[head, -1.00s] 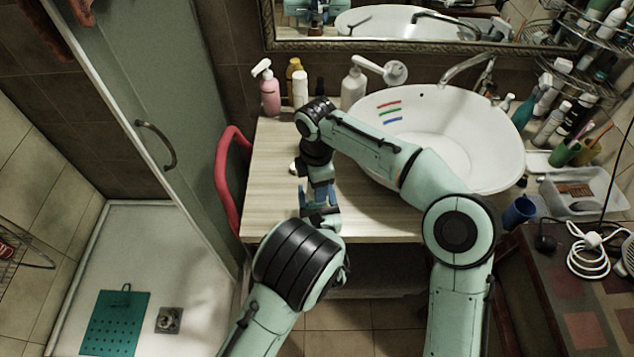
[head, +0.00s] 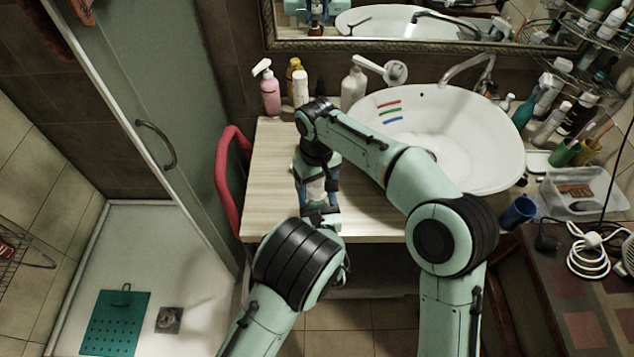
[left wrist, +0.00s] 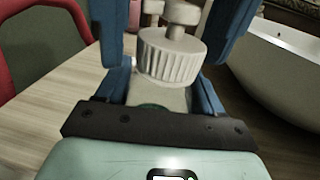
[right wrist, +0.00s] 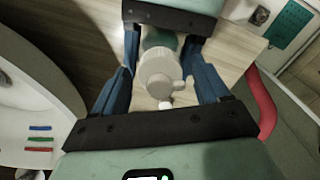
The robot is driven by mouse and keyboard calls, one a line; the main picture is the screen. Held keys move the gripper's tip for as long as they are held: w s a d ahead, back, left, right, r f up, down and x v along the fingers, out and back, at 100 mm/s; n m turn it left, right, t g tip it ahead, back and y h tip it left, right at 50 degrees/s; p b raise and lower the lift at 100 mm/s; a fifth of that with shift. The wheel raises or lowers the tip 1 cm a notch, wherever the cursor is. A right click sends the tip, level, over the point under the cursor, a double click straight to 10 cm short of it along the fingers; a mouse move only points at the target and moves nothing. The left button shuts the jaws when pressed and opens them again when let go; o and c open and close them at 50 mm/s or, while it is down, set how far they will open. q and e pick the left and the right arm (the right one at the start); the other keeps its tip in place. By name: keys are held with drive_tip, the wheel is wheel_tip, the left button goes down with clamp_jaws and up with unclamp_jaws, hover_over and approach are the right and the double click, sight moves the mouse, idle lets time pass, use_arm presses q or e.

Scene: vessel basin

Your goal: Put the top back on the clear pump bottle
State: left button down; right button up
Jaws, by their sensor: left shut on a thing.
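The clear pump bottle (left wrist: 160,97) stands in my left gripper (left wrist: 162,82), which is shut on its body. The white top, with a ribbed collar (left wrist: 172,57) and pump head, sits at the bottle's neck; in the right wrist view the top (right wrist: 158,72) is seen from above. I cannot tell whether it is screwed tight. My right gripper (right wrist: 160,62) has its blue fingers apart on both sides of the top, with gaps to it. In the head view my right gripper (head: 317,188) is directly above my left gripper (head: 320,212), and the bottle is mostly hidden.
The wooden counter (head: 270,200) is clear on the left. A white basin (head: 470,150) is on the right.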

drive_tip(key=shift+r, duration=2.25)
drive_tip(key=shift+c, duration=0.2)
drive_tip(key=shift+r+n, duration=0.6)
drive_tip(key=shift+n, duration=0.2)
drive_tip(key=shift+r+n, duration=0.8)
drive_tip(key=shift+r, duration=0.35)
drive_tip(key=shift+f, duration=0.15)
drive_tip(key=shift+f, duration=3.9)
